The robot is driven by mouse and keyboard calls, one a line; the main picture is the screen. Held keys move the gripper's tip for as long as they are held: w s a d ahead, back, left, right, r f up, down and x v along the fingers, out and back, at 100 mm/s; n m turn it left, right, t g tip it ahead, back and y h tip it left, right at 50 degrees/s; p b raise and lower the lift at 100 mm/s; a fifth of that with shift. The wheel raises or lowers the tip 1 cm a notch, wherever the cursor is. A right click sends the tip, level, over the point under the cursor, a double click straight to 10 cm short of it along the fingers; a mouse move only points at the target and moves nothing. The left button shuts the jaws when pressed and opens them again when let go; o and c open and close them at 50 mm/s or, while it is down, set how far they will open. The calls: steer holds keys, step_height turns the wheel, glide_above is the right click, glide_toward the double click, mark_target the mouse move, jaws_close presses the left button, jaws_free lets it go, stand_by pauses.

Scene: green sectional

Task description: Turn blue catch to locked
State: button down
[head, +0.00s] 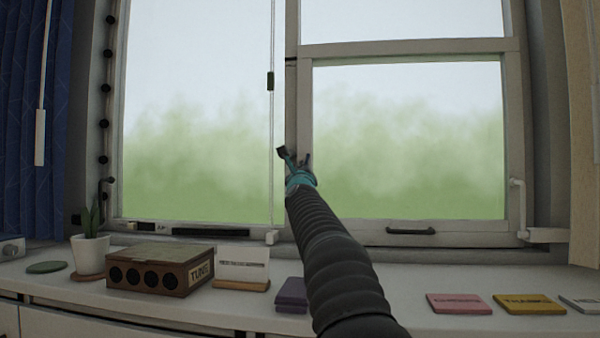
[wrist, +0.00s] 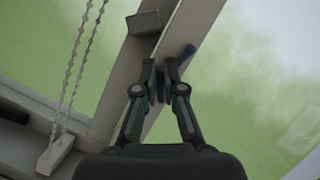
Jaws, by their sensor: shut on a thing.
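The blue catch (wrist: 188,51) is on the pale window upright in the wrist view. Its dark blue end shows just beyond my right fingertip, and part of it is between the fingertips. My gripper (wrist: 161,75) is shut on it. In the head view my gripper (head: 298,160) is at the middle upright between the two panes, and it hides most of the catch there. A dark block (wrist: 144,22) sits on the neighbouring upright, a little above the fingertips in the wrist view. I cannot tell from these views whether the catch is locked.
A beaded cord (wrist: 80,60) hangs left of the upright. The sill carries a plant pot (head: 90,256), a wooden box (head: 160,270), a white card (head: 243,265), purple notebooks (head: 292,295), and pink (head: 459,304) and yellow (head: 529,304) pads. A black handle (head: 411,231) is on the lower right sash.

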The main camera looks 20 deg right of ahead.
steer(key=n+y, duration=0.1)
steer(key=n, duration=0.1)
steer(key=f+n, duration=0.1)
steer(key=shift+w+d+n+y, duration=0.2)
steer(key=shift+n+y, duration=0.2)
steer(key=shift+n+g+p, duration=0.3)
steer(key=shift+n+p, duration=0.15)
steer(key=shift+n, duration=0.25)
steer(key=shift+n+y+p, duration=0.35)
steer(key=shift+n+y, duration=0.25)
steer(key=shift+n, duration=0.1)
steer(key=n+g+p, duration=0.1)
steer(key=n, duration=0.2)
steer(key=n+g+y, duration=0.1)
steer(key=n, duration=0.2)
steer(key=shift+n+p, duration=0.4)
